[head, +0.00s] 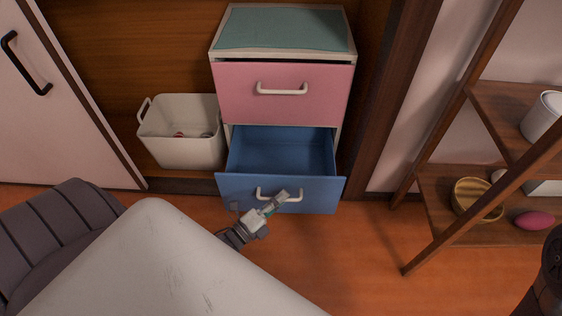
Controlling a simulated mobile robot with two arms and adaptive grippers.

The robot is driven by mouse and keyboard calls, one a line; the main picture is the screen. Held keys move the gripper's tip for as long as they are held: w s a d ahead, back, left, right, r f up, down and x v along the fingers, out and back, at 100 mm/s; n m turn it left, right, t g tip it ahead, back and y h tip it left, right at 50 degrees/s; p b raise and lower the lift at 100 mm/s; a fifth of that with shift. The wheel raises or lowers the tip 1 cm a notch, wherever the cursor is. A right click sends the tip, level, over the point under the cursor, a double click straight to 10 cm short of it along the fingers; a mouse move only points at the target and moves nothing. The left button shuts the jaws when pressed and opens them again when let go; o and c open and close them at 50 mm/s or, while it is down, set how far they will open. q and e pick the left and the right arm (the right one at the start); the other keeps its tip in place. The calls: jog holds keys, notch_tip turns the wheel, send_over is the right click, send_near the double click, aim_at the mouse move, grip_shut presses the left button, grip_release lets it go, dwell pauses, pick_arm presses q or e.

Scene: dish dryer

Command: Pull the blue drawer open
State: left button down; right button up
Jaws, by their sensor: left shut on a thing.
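The blue drawer (240,184) is the lower drawer of a small cabinet. It stands pulled out, and its empty blue inside shows. Its pale handle (297,195) is on the front panel. My left gripper (279,199) is at this handle, shut on it, and its fingers hide part of the handle. My left arm comes in from the lower left. The gripper on my right arm is not in view; only a dark piece of that arm shows at the right edge.
The pink drawer (235,95) above is shut, under a green cabinet top (283,28). A white bin (185,150) with small items stands left of the cabinet. A wooden shelf (440,185) with a gold bowl (470,195) stands at right. The orange floor before the drawer is clear.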

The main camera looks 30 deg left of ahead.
pick_arm(q)
jog(key=shift+s+d, duration=0.35)
jog(key=shift+s, duration=0.2)
jog(key=shift+s+d, duration=0.3)
jog(key=shift+s, duration=0.2)
jog(key=c, duration=1.2)
grip_release()
jog(key=v, duration=1.2)
jog(key=shift+w+r, duration=0.1)
